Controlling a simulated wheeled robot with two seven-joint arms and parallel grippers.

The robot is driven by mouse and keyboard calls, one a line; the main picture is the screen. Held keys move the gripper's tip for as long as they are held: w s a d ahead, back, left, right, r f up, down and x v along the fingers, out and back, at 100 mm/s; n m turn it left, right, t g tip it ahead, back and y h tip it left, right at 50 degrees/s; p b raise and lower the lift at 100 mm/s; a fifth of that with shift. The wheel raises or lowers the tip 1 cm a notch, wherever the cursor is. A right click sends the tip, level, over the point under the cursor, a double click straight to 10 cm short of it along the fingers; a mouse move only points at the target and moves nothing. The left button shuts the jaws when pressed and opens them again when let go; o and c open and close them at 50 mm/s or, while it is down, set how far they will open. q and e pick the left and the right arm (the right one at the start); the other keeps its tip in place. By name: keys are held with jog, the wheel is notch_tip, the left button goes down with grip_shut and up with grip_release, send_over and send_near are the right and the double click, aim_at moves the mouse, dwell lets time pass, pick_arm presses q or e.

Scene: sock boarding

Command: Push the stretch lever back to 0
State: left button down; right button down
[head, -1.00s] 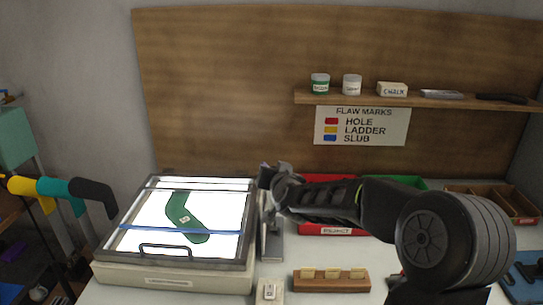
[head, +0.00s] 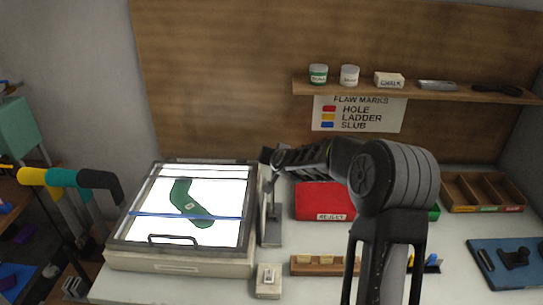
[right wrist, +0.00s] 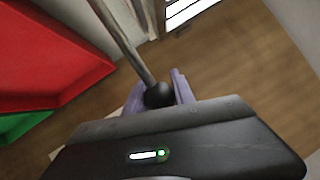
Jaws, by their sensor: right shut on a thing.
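The stretch lever stands on a grey stand (head: 271,228) along the right side of the light box (head: 180,262). In the right wrist view the lever is a metal rod (right wrist: 126,40) ending in a black ball knob (right wrist: 159,95). My right gripper (head: 268,156) is at the top of the lever, near the box's back right corner. In the right wrist view its fingers (right wrist: 160,90) are closed around the knob. A dark green sock (head: 182,192) lies on the lit glass under a blue line. The lever's scale is not readable. My left gripper is not in view.
A red reject bin (head: 322,200) stands right of the lever, partly behind my right arm. A small switch box (head: 268,280) and a wooden block (head: 310,265) are in front. A divided wooden tray (head: 484,192) and blue mat (head: 507,262) are farther right.

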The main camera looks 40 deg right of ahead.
jog(key=shift+s+f, duration=0.1)
jog(key=shift+f, duration=0.25)
jog(key=c, duration=1.2)
grip_release()
jog(key=shift+c, duration=0.2)
jog(key=shift+o, duration=1)
jog(key=shift+r, duration=0.1)
jog(key=v, duration=0.7)
jog(key=shift+s+r+p, duration=0.2)
jog(key=shift+s+p, duration=0.05)
jog(key=shift+p, duration=0.05)
jog(key=shift+a, duration=0.15)
